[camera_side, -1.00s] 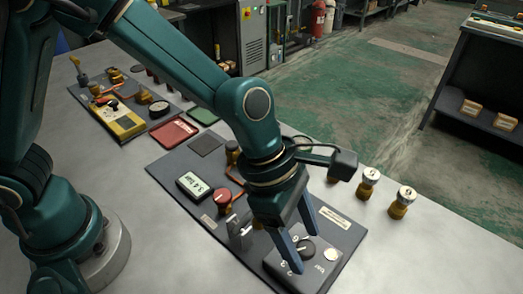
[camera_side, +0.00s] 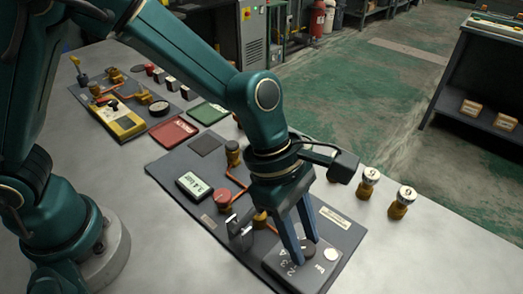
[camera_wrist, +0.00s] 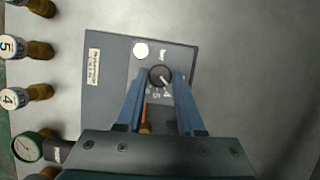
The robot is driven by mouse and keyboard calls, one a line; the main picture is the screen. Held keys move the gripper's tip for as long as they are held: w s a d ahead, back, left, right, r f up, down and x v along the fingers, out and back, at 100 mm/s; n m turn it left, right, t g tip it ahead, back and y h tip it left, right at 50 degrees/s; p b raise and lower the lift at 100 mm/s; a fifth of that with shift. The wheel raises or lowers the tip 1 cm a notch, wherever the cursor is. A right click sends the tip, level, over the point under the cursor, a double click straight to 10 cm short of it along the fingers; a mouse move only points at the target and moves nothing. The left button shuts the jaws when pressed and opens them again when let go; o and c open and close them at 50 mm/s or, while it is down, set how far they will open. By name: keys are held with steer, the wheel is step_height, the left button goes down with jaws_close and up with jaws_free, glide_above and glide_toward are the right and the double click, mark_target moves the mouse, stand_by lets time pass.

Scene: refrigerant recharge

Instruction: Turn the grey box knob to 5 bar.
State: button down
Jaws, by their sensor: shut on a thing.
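The grey box (camera_side: 291,270) lies on the dark mat at the front right in the side view, and it also shows in the wrist view (camera_wrist: 178,57). Its round black knob (camera_wrist: 159,75) has a white pointer line that slants to the lower right, roughly toward the printed 4. The 5 is printed just left of the 4. My gripper (camera_side: 307,251) reaches down over the box with its two blue fingers on opposite sides of the knob, shut on it. The fingers hide part of the dial.
A digital display (camera_side: 194,185), a red knob (camera_side: 222,197) and a metal clamp-like part (camera_side: 240,232) stand left of the box. Brass pieces with numbered caps (camera_side: 402,202) stand on the bare table to the right. A round gauge (camera_wrist: 28,147) shows in the wrist view.

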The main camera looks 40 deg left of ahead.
steer(key=m, duration=0.2)
steer(key=m+g, duration=0.2)
steer(key=m, duration=0.1)
steer(key=shift+w+m, duration=0.3)
steer(key=shift+d+m+g+y, duration=0.1)
steer(key=shift+m+g+y, duration=0.55)
steer(key=shift+m, duration=1.35)
steer(key=c, duration=0.5)
jaws_free()
steer(key=shift+w, duration=0.1)
steer(key=shift+v, duration=2.55)
steer(key=shift+w, duration=0.1)
